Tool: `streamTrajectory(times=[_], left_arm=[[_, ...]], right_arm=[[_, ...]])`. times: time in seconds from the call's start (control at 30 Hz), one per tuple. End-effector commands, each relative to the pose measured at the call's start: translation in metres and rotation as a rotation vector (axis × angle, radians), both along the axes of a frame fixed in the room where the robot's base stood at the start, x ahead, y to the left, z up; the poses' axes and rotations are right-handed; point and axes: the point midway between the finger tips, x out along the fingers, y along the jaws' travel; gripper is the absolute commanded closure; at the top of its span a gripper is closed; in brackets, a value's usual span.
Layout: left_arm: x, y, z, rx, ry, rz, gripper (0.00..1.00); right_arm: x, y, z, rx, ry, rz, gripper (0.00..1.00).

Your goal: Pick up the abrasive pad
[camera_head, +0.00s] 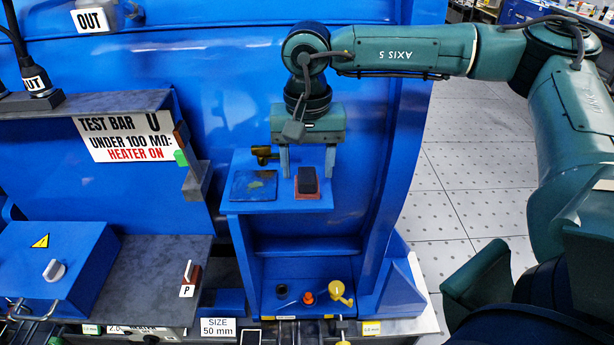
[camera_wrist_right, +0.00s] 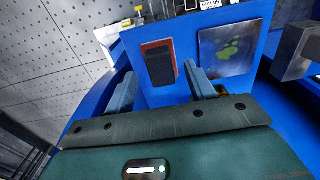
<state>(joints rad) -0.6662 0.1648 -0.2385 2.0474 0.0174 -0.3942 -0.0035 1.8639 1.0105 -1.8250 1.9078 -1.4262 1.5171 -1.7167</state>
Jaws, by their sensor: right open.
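The abrasive pad (camera_head: 307,181) appears to be the small black block with a red-brown base, on the right side of a small blue shelf. It also shows in the right wrist view (camera_wrist_right: 159,66). My right gripper (camera_head: 308,170) is open and points down over the shelf, with one finger to each side of the pad in the head view. In the right wrist view the fingertips (camera_wrist_right: 160,75) also lie to either side of it, and I see no contact. My left gripper is not in view.
A dark square plate (camera_head: 253,186) with a green smear lies left of the pad on the blue shelf (camera_head: 275,207). A brass-coloured fitting (camera_head: 264,155) sits behind the plate. Below is a blue bay with an orange item (camera_head: 308,297) and a yellow item (camera_head: 340,293).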

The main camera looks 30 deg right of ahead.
Motion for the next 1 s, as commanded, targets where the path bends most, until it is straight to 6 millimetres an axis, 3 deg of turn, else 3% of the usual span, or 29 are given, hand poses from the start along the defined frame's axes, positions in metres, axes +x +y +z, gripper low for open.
streamTrajectory(times=[0.13, 0.37, 1.0], left_arm=[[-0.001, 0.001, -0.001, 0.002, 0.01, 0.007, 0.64], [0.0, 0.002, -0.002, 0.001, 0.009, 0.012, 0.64], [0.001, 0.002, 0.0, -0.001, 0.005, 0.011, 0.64]], right_arm=[[0.0, 0.001, -0.015, -0.001, -0.001, 0.001, 0.45], [0.0, 0.001, -0.017, 0.0, 0.0, 0.001, 0.45], [0.0, 0.001, -0.017, 0.0, -0.001, 0.002, 0.94]])
